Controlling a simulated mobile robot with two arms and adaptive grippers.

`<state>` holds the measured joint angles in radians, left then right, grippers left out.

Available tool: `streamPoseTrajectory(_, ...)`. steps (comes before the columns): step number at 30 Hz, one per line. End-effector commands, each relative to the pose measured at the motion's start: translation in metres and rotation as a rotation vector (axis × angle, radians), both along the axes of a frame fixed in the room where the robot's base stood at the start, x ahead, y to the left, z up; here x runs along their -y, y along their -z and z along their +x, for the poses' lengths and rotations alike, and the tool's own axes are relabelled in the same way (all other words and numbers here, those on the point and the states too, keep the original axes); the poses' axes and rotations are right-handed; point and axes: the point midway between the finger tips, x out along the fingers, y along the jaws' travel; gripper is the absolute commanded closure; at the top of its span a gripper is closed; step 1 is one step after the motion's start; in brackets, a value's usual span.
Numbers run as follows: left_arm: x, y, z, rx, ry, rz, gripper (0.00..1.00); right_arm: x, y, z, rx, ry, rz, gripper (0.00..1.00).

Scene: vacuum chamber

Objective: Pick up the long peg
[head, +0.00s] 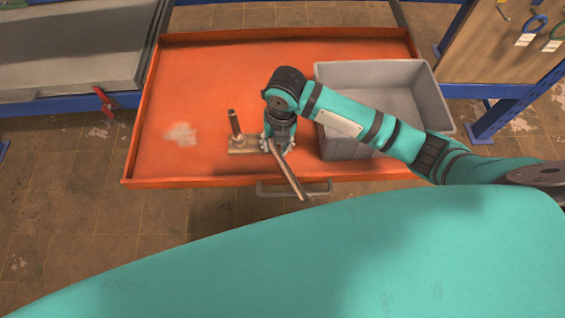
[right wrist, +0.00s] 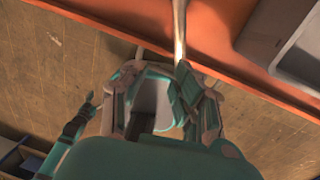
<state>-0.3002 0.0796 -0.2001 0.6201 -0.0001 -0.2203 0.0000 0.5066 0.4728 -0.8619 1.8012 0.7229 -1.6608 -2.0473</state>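The long peg (head: 290,175) is a grey-brown rod. In the head view it slants down and right from my right gripper, past the front edge of the orange tray. My right gripper (head: 278,146) is at its upper end, with a finger to each side. In the right wrist view the fingers (right wrist: 157,70) look apart, and a bright rod (right wrist: 178,30) runs up from beside the right finger. The grip on the peg is hidden. A flat block (head: 242,147) left of the gripper carries a short upright peg (head: 235,122). My left gripper is out of view.
The orange tray (head: 200,80) has a raised rim and a front handle (head: 264,188). A grey bin (head: 345,149) stands in its right part, under my right arm. The tray's left part is clear apart from a pale patch (head: 181,134). A grey worktop (head: 70,50) lies left.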

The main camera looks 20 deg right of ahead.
Motion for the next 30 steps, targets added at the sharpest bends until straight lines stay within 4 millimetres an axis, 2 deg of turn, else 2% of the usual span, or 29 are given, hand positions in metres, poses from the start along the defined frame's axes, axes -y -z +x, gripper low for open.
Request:
streamPoseTrajectory(3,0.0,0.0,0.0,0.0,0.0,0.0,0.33,0.018,-0.014,0.01,-0.008,-0.239,-0.075,0.71)
streamPoseTrajectory(8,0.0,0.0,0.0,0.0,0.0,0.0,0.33,0.026,-0.016,0.012,-0.027,-0.369,-0.105,0.71)
streamPoseTrajectory(11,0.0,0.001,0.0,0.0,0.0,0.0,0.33,0.026,-0.002,0.011,-0.031,-0.378,-0.107,0.71)
streamPoseTrajectory(21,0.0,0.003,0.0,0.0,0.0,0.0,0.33,0.025,0.071,0.011,-0.029,-0.373,-0.104,0.71)
streamPoseTrajectory(24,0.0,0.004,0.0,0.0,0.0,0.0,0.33,0.025,0.087,0.011,-0.027,-0.374,-0.103,0.71)
streamPoseTrajectory(30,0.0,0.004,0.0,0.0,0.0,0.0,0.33,0.025,0.102,0.012,-0.023,-0.374,-0.104,0.71)
